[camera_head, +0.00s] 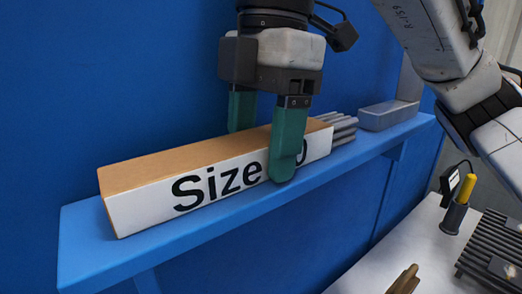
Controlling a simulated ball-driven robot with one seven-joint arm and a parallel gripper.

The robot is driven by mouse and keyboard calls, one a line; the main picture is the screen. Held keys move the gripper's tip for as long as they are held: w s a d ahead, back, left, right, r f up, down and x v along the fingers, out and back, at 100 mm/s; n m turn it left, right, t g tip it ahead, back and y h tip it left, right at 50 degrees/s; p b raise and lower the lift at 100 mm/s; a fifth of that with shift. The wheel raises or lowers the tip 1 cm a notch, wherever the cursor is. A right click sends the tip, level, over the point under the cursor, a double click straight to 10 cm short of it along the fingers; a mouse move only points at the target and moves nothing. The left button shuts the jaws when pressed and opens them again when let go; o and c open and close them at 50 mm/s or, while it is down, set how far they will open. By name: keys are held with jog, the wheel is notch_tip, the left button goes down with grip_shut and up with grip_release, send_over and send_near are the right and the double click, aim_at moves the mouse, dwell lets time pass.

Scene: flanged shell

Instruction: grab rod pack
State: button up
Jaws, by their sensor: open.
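The rod pack (190,190) is a long box with a brown top and a white front printed "Size" and a partly covered number. It lies along the blue shelf (220,219). Grey rods (341,125) stick out of its right end. My gripper (266,147) points down over the right half of the box, with its green fingers apart. One finger is in front of the white face and covers part of the print. The other is behind the box, its tip hidden. I cannot tell whether either finger touches the box.
A grey metal block or tray (388,115) is on the shelf's right end. A blue wall (110,80) stands close behind the shelf. Below right, a white table (400,245) holds a yellow-handled tool in a dark holder (459,207), a ribbed dark part (495,247) and a brown object (404,279).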

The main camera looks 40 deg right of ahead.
grip_shut()
dwell(0.5)
jog(key=shift+r, duration=0.1)
